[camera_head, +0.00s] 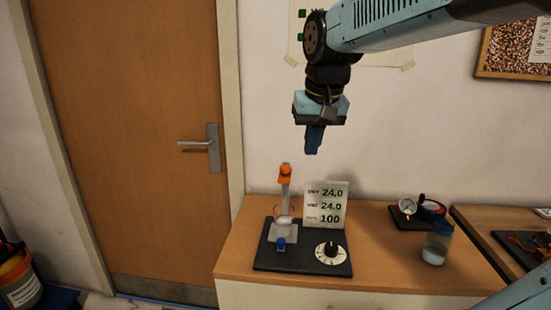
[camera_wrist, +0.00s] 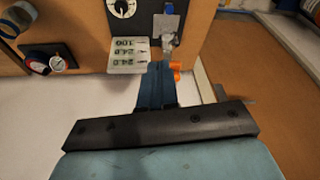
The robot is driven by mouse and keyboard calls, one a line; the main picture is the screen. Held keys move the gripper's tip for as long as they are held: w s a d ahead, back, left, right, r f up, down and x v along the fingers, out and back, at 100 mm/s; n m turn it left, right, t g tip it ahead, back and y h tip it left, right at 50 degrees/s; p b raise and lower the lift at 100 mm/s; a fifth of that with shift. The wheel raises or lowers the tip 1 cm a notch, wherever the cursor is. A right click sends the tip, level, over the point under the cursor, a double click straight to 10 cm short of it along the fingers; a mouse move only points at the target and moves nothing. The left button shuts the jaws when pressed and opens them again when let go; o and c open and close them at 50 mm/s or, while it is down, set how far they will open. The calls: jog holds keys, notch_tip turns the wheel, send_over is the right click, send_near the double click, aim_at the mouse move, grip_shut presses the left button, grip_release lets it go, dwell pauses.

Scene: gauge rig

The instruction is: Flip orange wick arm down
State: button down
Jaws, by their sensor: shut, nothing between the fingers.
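The orange wick arm (camera_head: 286,172) sits at the top of a pale upright post on the gauge rig's black base (camera_head: 276,254). Its orange end points up. In the wrist view the orange part (camera_wrist: 176,69) shows just right of my fingers, partly hidden by them. The shut blue fingers also show in the wrist view (camera_wrist: 156,72).
A display card (camera_head: 326,205) reading 24.0, 24.0 and 100 stands right of the post, behind a black dial (camera_head: 331,251). A round gauge (camera_head: 408,206) and a jar (camera_head: 436,244) stand further right on the wooden table (camera_head: 380,262). A door with a handle (camera_head: 213,147) is at left.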

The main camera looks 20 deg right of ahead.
jog(key=w+r+m+g, duration=0.1)
jog(key=w+r+g, duration=0.15)
jog(key=w, duration=0.65)
jog(key=m+g, duration=0.1)
jog(key=m, duration=0.1)
send_over(284, 167)
jog(key=shift+s+a+r, duration=0.1)
jog(key=shift+a+r, duration=0.15)
jog(key=shift+r, duration=0.1)
jog(key=shift+f, duration=0.1)
jog(key=f, duration=1.3)
jog(key=shift+d+f, duration=0.2)
jog(key=shift+f, duration=0.2)
